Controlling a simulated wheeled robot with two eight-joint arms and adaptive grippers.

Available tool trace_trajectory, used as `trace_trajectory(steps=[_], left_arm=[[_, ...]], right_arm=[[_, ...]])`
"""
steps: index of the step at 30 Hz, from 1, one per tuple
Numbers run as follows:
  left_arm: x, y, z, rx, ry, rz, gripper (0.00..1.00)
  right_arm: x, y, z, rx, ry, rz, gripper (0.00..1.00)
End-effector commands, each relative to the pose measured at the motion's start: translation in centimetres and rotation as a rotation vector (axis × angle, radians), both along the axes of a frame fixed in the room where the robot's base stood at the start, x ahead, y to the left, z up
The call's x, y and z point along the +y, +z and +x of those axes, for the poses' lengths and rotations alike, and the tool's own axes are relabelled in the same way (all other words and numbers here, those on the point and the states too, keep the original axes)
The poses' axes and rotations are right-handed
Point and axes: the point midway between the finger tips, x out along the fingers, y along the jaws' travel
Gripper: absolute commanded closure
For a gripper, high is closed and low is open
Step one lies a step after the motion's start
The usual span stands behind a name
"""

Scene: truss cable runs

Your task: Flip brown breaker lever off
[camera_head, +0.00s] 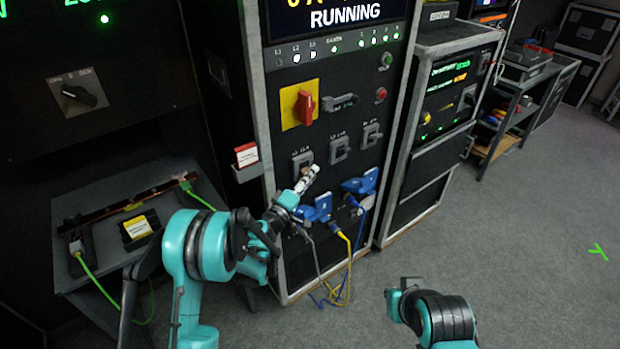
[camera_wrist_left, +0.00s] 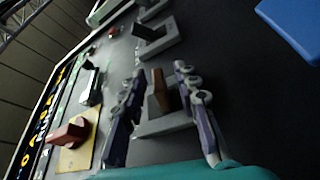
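The brown breaker lever (camera_wrist_left: 161,90) stands up from a grey breaker frame (camera_wrist_left: 163,122) in the left wrist view. My left gripper (camera_wrist_left: 160,72) is open, with one finger on each side of the lever; I cannot tell whether either finger touches it. In the head view the left gripper (camera_head: 311,173) is at the leftmost of three grey breakers (camera_head: 303,157) on the black cabinet front and partly hides it. The brown lever is hard to make out there. My right gripper (camera_head: 399,294) is low in the head view, away from the cabinet; its fingers are unclear.
A red rotary switch on a yellow plate (camera_head: 289,112) is above the breakers. Two more breakers (camera_head: 340,149) (camera_head: 372,135) are to the right. Blue connectors (camera_head: 318,209) with hanging cables are below.

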Motion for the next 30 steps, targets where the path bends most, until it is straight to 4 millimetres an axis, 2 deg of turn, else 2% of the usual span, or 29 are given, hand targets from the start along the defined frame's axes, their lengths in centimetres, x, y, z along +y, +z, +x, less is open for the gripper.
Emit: trace_trajectory(steps=[1, 2, 5, 12, 21, 30], left_arm=[[0.0, 0.01, -0.01, 0.0, 0.0, 0.0, 0.69], [0.01, 0.01, -0.02, 0.0, 0.0, 0.0, 0.74], [0.0, 0.0, -0.02, 0.0, 0.0, 0.0, 1.0], [0.03, -0.08, 0.0, -0.008, 0.0, 0.006, 1.0], [0.18, -0.7, 0.23, -0.136, -0.001, 0.099, 1.0], [0.2, -0.74, 0.23, -0.144, -0.001, 0.106, 1.0]], right_arm=[[0.0, 0.01, 0.0, 0.0, 0.0, 0.0, 1.0], [0.0, 0.01, 0.0, 0.0, 0.0, 0.0, 1.0], [0.0, 0.01, 0.0, 0.0, 0.0, 0.0, 1.0], [0.0, 0.0, 0.0, 0.0, 0.0, 0.0, 1.0], [0.0, 0.0, 0.0, 0.0, 0.0, 0.0, 1.0], [0.0, 0.0, 0.0, 0.0, 0.0, 0.0, 1.0]])
